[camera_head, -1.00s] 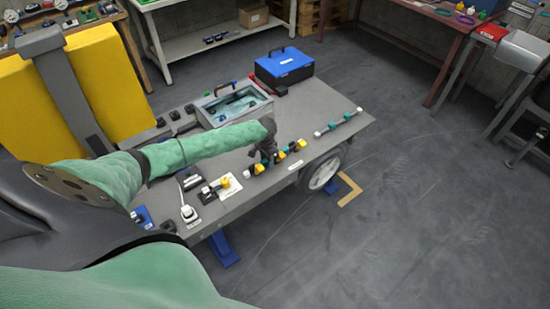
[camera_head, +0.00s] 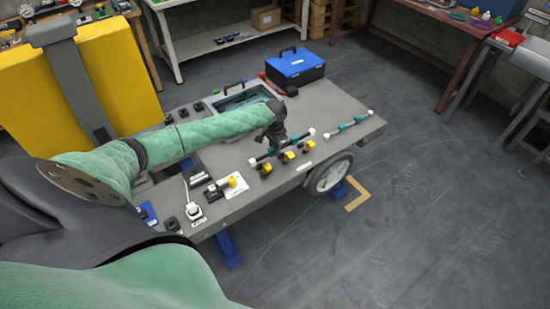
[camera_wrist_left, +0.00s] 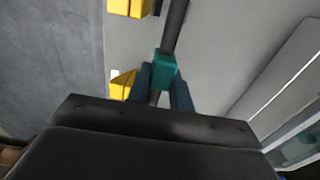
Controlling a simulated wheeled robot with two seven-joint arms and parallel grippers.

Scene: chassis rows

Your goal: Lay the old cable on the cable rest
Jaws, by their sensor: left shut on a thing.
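The old cable (camera_head: 297,139) is a dark rod-like cable with teal sleeves and a white end cap. It is just behind the row of yellow clips (camera_head: 289,157) on the grey chassis deck (camera_head: 340,97), seemingly lifted clear of them. My left gripper (camera_head: 278,146) is shut on a teal sleeve of it; the sleeve also shows between the fingers (camera_wrist_left: 164,74) in the left wrist view. I cannot make out the cable rest. My right gripper is not in view.
A blue toolbox (camera_head: 295,67) and an open grey tray (camera_head: 225,103) stand at the back of the deck. A white card (camera_head: 236,186) with a yellow part and a white plug (camera_head: 194,211) lie at the front left. Deck space right of the toolbox is clear.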

